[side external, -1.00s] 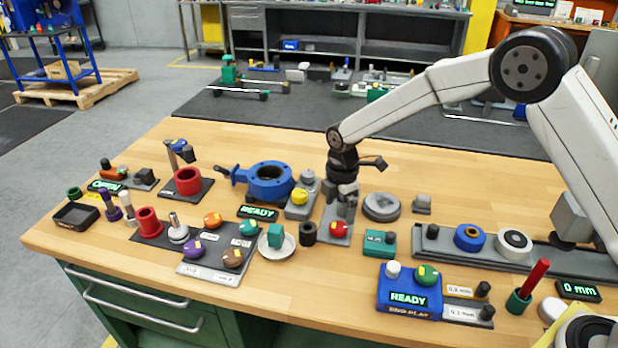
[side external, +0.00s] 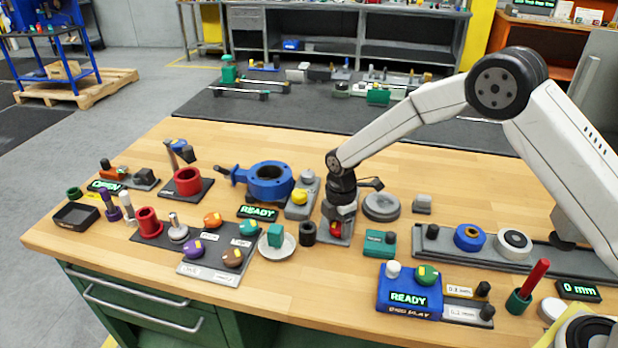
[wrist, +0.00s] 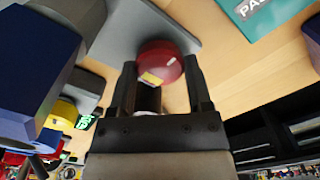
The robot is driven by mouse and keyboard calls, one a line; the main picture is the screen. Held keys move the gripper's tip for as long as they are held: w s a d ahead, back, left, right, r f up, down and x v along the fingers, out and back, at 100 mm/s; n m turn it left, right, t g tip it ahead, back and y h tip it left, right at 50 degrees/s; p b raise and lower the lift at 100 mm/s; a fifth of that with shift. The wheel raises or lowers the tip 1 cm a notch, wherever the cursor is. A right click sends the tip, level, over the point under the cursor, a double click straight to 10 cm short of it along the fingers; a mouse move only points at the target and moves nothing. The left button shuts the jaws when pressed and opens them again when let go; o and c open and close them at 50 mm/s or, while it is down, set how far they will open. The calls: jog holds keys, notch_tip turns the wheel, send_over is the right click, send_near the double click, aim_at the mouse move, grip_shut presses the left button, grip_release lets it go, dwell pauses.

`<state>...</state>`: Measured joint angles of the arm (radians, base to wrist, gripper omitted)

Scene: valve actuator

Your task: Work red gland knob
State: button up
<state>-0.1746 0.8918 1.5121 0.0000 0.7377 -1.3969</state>
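The red gland knob (side external: 336,231) sits on a grey plate (side external: 327,241) near the middle of the bench, and my gripper (side external: 338,222) partly hides it in the side view. In the wrist view the round red knob (wrist: 160,60) has a yellow mark on its face. The two dark fingers of my gripper (wrist: 160,68) are apart, one on each side of the knob, with their tips at its edges. A narrow gap seems to show beside the knob, and I see no firm contact.
A yellow knob (side external: 299,198) on a grey block and a blue valve body (side external: 268,184) stand to the left. A dark cylinder (side external: 308,232) is close at the left. A green box (side external: 379,243) and a round grey disc (side external: 381,206) lie to the right.

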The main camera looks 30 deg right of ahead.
jog(key=c, duration=0.6)
